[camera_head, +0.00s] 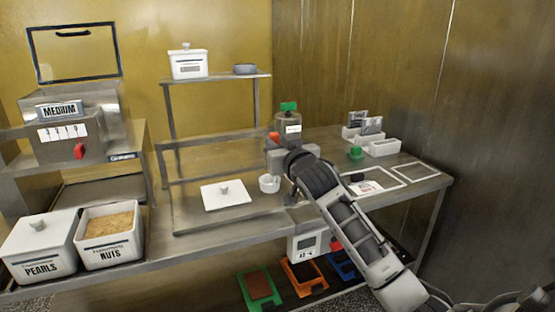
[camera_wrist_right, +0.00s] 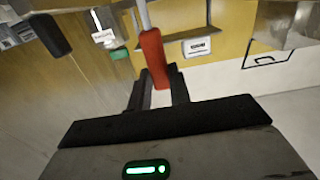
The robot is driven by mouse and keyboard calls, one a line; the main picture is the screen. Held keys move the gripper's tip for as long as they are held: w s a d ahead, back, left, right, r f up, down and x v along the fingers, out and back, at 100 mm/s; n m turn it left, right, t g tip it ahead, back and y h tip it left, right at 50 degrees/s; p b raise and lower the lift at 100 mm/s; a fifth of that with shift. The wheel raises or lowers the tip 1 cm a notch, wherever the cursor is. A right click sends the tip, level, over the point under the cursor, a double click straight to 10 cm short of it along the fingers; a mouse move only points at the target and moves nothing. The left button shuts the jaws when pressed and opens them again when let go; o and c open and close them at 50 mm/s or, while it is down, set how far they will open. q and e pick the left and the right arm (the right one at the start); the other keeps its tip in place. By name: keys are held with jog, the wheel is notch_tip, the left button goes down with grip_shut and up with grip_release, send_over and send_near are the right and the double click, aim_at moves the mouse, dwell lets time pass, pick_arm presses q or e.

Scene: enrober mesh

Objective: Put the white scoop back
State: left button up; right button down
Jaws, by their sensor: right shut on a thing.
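My right gripper (camera_head: 275,157) is over the middle of the steel table and is shut on the red handle of the white scoop. The handle's red end (camera_head: 273,136) sticks up above the jaws. The scoop's white bowl (camera_head: 268,183) hangs below them, low over the table. I cannot tell whether it touches the table. In the right wrist view, the red handle (camera_wrist_right: 153,55) stands between the fingers, and a pale shaft runs out of the top of the picture. My left gripper is not in view.
A white lid (camera_head: 225,195) lies left of the scoop. The pearls tub (camera_head: 40,246) and open nuts tub (camera_head: 110,236) stand at the left. A green-topped canister (camera_head: 289,128) stands behind my gripper. White bins (camera_head: 384,148) are at the back right.

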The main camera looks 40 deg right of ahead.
jog(key=shift+w+d+f, duration=0.1)
jog(key=shift+w+f, duration=0.05)
jog(key=shift+f, duration=0.55)
jog(key=shift+w+d+f, duration=0.1)
jog(key=shift+w+f, duration=0.05)
jog(key=shift+f, duration=0.55)
jog(key=shift+w+d+f, duration=0.1)
jog(key=shift+w+f, duration=0.05)
jog(key=shift+f, duration=0.65)
jog(key=c, duration=1.3)
grip_release()
